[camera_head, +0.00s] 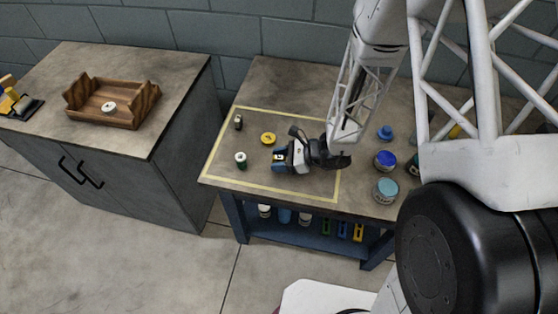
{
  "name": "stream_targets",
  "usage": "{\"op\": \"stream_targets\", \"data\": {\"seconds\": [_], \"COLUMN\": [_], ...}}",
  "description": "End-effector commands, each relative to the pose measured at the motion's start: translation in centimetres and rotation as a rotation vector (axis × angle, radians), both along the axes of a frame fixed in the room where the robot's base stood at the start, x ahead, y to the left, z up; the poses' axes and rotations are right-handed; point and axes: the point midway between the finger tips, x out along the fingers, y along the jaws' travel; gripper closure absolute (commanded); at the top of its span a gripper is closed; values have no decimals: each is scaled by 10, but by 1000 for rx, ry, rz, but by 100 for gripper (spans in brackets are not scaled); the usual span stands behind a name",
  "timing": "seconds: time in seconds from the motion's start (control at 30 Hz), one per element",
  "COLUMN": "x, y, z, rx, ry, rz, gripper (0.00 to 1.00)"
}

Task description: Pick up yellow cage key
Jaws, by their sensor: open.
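A small round yellow piece with a dark centre (268,139) lies on the workbench, inside the yellow outlined area. It is the likeliest yellow cage key, but it is too small to be sure. My gripper (278,159) is low over the bench, pointing left, with blue and white parts at its end. It is just below and right of the yellow piece in the picture and appears apart from it. It is open. A small pale-yellow spot shows at its tips; I cannot tell what it is.
A dark small cylinder (238,122) and a green-and-white spool (240,159) stand left of my gripper. Blue-lidded (385,161) and teal-lidded (386,190) cans and a blue knob (385,132) stand right. A wooden tray (140,104) sits on the left cabinet.

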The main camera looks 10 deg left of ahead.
Motion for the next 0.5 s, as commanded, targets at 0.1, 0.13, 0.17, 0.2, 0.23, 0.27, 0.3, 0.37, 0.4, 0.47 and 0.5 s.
{"op": "stream_targets", "data": {"seconds": [0.1, 0.13, 0.17, 0.2, 0.23, 0.27, 0.3, 0.37, 0.4, 0.47, 0.5], "x": [0, 0, 0, 0, 0, 0, 0, 0, 0, 0, 0], "y": [0, 0, 0, 0, 0, 0, 0, 0, 0, 0, 0], "z": [0, 0, 0, 0, 0, 0, 0, 0, 0, 0, 0], "rx": [0, 0, 0, 0, 0, 0, 0, 0, 0, 0, 0], "ry": [0, 0, 0, 0, 0, 0, 0, 0, 0, 0, 0], "rz": [0, 0, 0, 0, 0, 0, 0, 0, 0, 0, 0], "gripper": [53, 53, 53, 53, 53, 56, 62, 72, 78, 87, 93]}}
